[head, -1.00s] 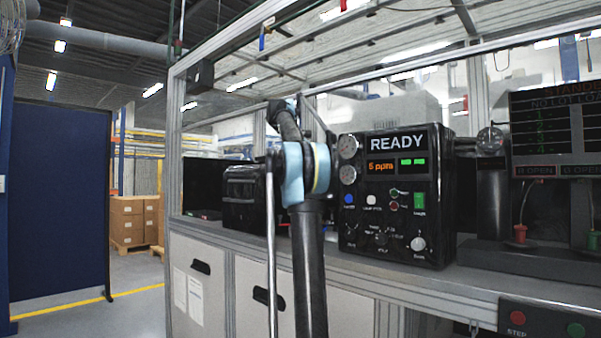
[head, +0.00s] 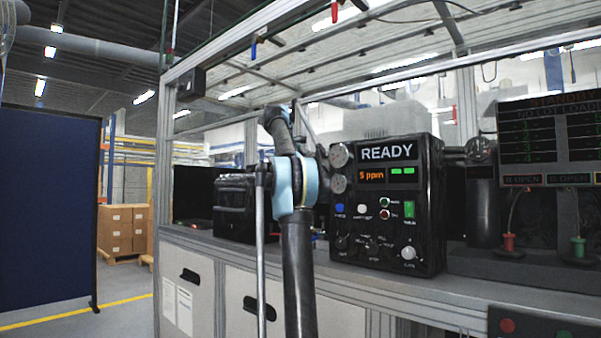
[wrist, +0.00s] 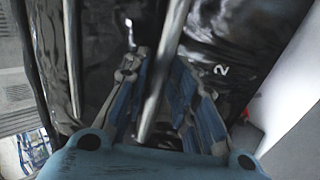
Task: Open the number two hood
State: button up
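In the wrist view a glossy black hood surface (wrist: 235,45) fills the upper right, with a white "2" printed on it. My gripper (wrist: 160,60) is in front of it, its two blue-padded fingers apart. A slanted grey metal bar (wrist: 168,50) runs down between the fingers. Narrow gaps show beside the bar, and I cannot tell whether either finger touches it. In the head view my gripper is hidden behind my arm. A black box-like unit (head: 232,208) stands on the bench left of my arm; no number is readable on it there.
A black control panel (head: 385,205) reading READY stands right of my arm on the grey bench (head: 380,285). A dark screen (head: 545,140) is farther right. Aluminium posts (head: 165,150) frame the bench. Floor is free at left before the blue partition (head: 45,205) and cartons (head: 122,230).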

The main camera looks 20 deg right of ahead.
dwell(0.4)
jog(key=v, duration=1.1)
jog(key=shift+a+r, duration=0.2)
jog(key=shift+a, duration=0.05)
jog(key=shift+s, duration=0.1)
jog(key=s+a+f+m+g+y, duration=0.1)
jog(key=s+a+f, duration=0.4)
jog(key=s+f, duration=1.1)
jog(key=s+a+f+m+g+y, duration=0.1)
jog(key=s+a+f+m+y, duration=0.2)
jog(key=s+f, duration=1.4)
jog(key=s+a+f+m+y, duration=0.2)
jog(key=s+f, duration=1.4)
jog(key=f, duration=1.9)
jog(key=a+y, duration=0.2)
jog(key=a, duration=0.2)
jog(key=shift+s+a+f+g, duration=0.15)
jog(key=shift+a+f+g, duration=0.15)
jog(key=shift+g, duration=0.1)
